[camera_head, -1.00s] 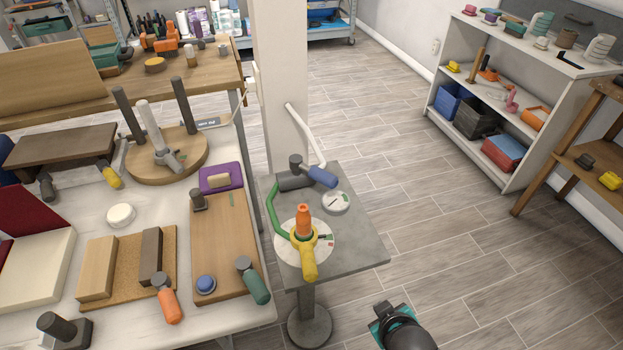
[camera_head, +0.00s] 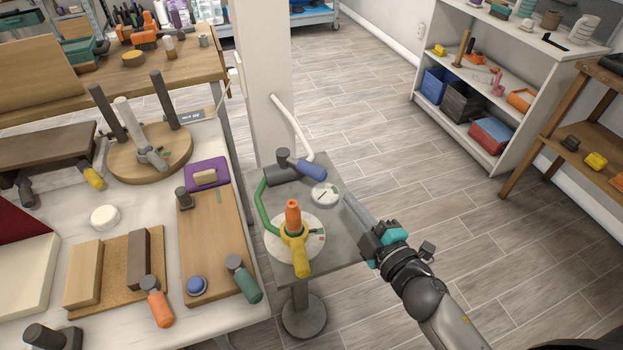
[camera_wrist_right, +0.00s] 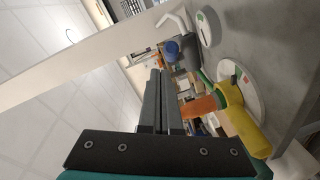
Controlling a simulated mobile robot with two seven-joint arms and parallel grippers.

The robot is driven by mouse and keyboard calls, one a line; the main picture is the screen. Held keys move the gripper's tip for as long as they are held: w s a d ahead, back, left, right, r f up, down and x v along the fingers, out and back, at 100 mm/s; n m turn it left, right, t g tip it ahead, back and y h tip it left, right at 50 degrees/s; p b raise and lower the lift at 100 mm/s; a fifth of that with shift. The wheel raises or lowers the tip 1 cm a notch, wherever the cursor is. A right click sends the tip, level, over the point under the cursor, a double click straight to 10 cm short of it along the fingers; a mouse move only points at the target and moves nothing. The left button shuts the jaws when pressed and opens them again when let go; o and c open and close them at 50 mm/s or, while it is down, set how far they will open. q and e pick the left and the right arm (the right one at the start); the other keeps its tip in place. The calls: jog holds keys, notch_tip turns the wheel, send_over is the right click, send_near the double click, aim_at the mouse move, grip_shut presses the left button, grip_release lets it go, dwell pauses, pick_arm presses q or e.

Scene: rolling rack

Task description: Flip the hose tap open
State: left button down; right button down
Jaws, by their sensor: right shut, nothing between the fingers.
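A grey stand (camera_head: 340,235) beside the post carries the tap fittings. A grey tap body with a blue handle (camera_head: 311,170) sits at its back, by the white pipe. In front, an orange spout (camera_head: 293,216) with a yellow lever (camera_head: 301,262) stands on a white round plate (camera_head: 276,247). A green hose (camera_head: 262,207) curves between the two fittings. My right gripper (camera_head: 350,200) is shut and empty, to the right of both fittings and apart from them. The right wrist view shows its closed fingers (camera_wrist_right: 158,78), the yellow lever (camera_wrist_right: 238,118) and blue handle (camera_wrist_right: 171,48). My left gripper is out of view.
A small white dial (camera_head: 325,195) sits on the stand. The white post (camera_head: 262,80) and bent white pipe (camera_head: 290,122) rise behind it. A crowded workbench (camera_head: 225,315) stands to the left. Open floor (camera_head: 395,150) lies to the right, before a white shelf (camera_head: 482,150).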

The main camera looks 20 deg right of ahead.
aim_at(301, 165)
jog(key=shift+s+a+f+n+g+y, duration=0.1)
jog(key=shift+s+a+n+g+y, duration=0.1)
jog(key=shift+a+n+y, duration=0.6)
jog(key=shift+s+a+f+n+g+y, duration=0.15)
jog(key=shift+a+n+y, duration=0.3)
jog(key=shift+n+y, duration=0.5)
jog(key=shift+s+a+f+n+g+y, duration=0.1)
jog(key=shift+s+a+n+y, duration=0.1)
jog(key=shift+a+n+y, duration=0.65)
jog(key=shift+w+d, duration=0.1)
jog(key=shift+d, duration=0.1)
jog(key=w, duration=0.3)
jog(key=w+a+f, duration=0.1)
jog(key=w, duration=0.3)
jog(key=w+b, duration=0.1)
jog(key=w, duration=0.2)
jog(key=shift+w+a+f, duration=0.25)
jog(key=shift+w+f, duration=0.05)
jog(key=shift+w, duration=0.1)
jog(key=shift+w+d, duration=0.25)
jog(key=shift+d, duration=0.05)
jog(key=shift+d, duration=0.15)
jog(key=shift+w+d+n+y+b, duration=0.2)
jog(key=shift+n+y+b, duration=0.1)
jog(key=shift+n+b, duration=0.15)
